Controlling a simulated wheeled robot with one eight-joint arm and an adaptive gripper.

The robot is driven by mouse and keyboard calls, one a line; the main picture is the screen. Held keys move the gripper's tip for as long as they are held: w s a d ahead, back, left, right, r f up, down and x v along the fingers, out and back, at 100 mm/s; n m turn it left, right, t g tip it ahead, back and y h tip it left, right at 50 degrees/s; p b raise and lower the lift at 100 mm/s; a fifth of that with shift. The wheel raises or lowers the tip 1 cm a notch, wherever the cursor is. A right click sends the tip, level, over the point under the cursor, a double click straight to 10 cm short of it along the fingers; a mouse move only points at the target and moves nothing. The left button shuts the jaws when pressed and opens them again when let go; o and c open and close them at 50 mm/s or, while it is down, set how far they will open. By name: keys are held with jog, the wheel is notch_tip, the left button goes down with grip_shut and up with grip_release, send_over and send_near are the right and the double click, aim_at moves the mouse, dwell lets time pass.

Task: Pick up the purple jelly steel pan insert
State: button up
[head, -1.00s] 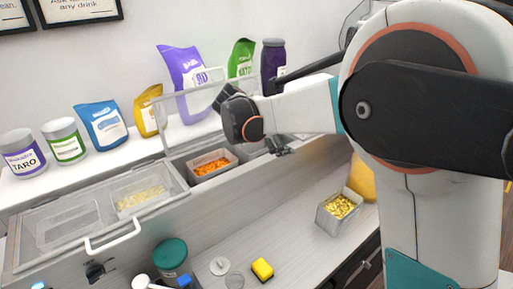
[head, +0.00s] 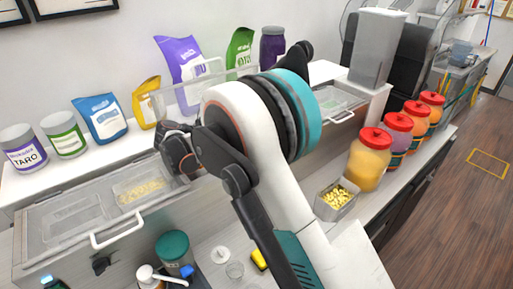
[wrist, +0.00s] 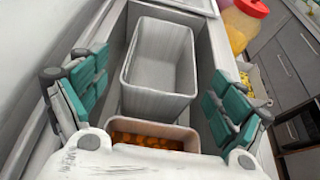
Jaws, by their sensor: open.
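No purple jelly shows in any pan insert in these frames. In the wrist view, my gripper (wrist: 158,98) is open, with teal finger pads spread to the left and right. An empty-looking grey steel pan insert (wrist: 160,75) sits in the counter well, ahead of and between the fingers. Nearer to me, a steel insert with orange jelly (wrist: 155,138) is partly hidden by the gripper's own body. I cannot tell whether any finger touches an insert. In the head view my arm hides the fingertips and the open part of the well.
A raised clear lid (head: 190,92) stands behind my arm. A closed lid (head: 75,222) covers the left well. A steel pan with yellow pieces (head: 336,198) and red-lidded jars (head: 369,160) stand on the right counter. Bags and tubs line the back shelf.

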jog(key=x, duration=0.7)
jog(key=shift+d+r, duration=0.2)
jog(key=shift+d, duration=0.1)
jog(key=c, duration=1.4)
jog(key=shift+o, duration=0.2)
jog(key=shift+r, duration=0.1)
